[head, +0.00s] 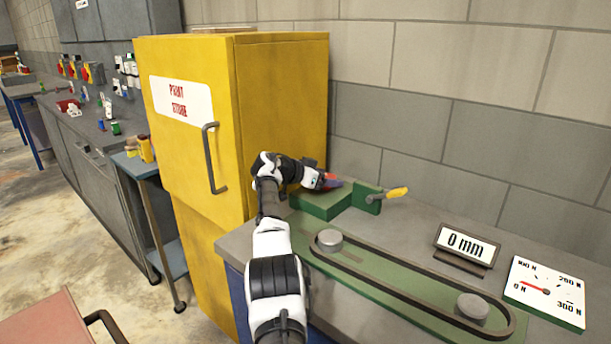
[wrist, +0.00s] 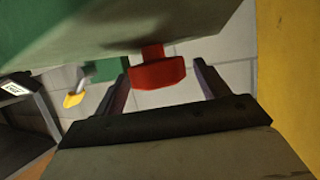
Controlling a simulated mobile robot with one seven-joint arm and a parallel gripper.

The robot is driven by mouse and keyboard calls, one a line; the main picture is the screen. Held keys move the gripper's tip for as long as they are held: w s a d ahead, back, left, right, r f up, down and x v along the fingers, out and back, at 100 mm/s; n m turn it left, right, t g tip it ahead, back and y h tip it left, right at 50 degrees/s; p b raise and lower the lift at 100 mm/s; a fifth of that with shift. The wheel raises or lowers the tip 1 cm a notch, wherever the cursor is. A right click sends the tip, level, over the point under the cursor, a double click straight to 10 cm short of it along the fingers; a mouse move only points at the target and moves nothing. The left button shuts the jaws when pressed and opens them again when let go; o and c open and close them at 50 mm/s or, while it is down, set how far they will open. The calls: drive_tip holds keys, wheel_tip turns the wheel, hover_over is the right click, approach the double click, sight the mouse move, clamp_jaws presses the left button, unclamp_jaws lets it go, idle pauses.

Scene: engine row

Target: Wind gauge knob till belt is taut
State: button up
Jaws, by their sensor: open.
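A red knob (wrist: 157,74) sticks out of the green block in the wrist view. It also shows small and partly hidden at my gripper in the head view (head: 332,182). My gripper (wrist: 163,72) is open, with one finger on each side of the knob and gaps to both. In the head view my gripper (head: 323,181) is at the left end of the green block (head: 322,202). The dark belt (head: 410,288) loops around two grey pulleys (head: 329,240) (head: 472,307) on a green plate. A display (head: 467,246) reads 0 mm. The dial (head: 546,291) has its red needle near 0 N.
A yellow-handled lever (head: 397,193) sits at the block's right end. A yellow cabinet labelled paint store (head: 285,115) stands close on the left of the bench (head: 400,215). A block wall (head: 460,120) runs behind. A blue trolley (head: 140,165) is farther left.

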drive_tip(key=b+v, duration=0.4)
drive_tip(key=v, duration=0.9)
drive_tip(key=shift+a, duration=0.2)
drive_tip(key=shift+s, duration=0.1)
